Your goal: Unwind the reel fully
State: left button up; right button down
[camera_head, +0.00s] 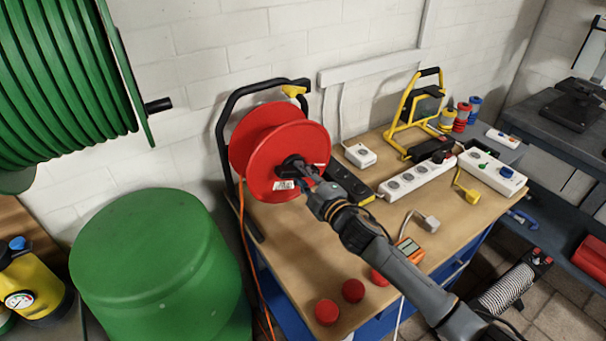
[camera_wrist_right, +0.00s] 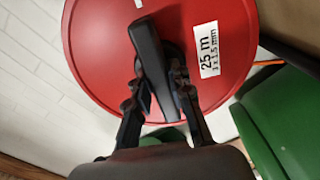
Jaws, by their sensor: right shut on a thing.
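The red cable reel (camera_head: 258,148) stands on the wooden workbench (camera_head: 300,240) in a black frame (camera_head: 224,120). An orange cable (camera_head: 244,240) hangs from its left side down past the bench edge. My right gripper (camera_head: 296,176) is at the front of the reel, shut on the black crank handle (camera_head: 290,166). In the right wrist view the dark handle (camera_wrist_right: 150,58) lies between the fingers of my right gripper (camera_wrist_right: 165,100), against the red disc (camera_wrist_right: 95,55) with its "25 m" label. How much cable is still wound is hidden behind the disc. My left gripper is not in view.
A green hose reel (camera_head: 60,80) and a green barrel (camera_head: 155,265) stand at the left. Power strips (camera_head: 418,178), a yellow work lamp (camera_head: 405,115), an orange meter (camera_head: 409,250) and red round knobs (camera_head: 353,290) are on the bench. A dark shelf (camera_head: 540,110) stands right.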

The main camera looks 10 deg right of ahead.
jog(key=shift+w+r+n, duration=0.15)
jog(key=shift+r+n, duration=0.4)
jog(key=shift+n, duration=0.55)
jog(key=c, duration=1.2)
grip_release()
jog(key=shift+a, duration=0.1)
jog(key=shift+w+a+f, duration=0.2)
jog(key=shift+w+f, duration=0.15)
jog(key=shift+s, duration=0.2)
jog(key=v, duration=1.1)
jog(key=shift+s+d+f, duration=0.2)
jog(key=shift+s+d, duration=0.05)
jog(key=shift+d, duration=0.05)
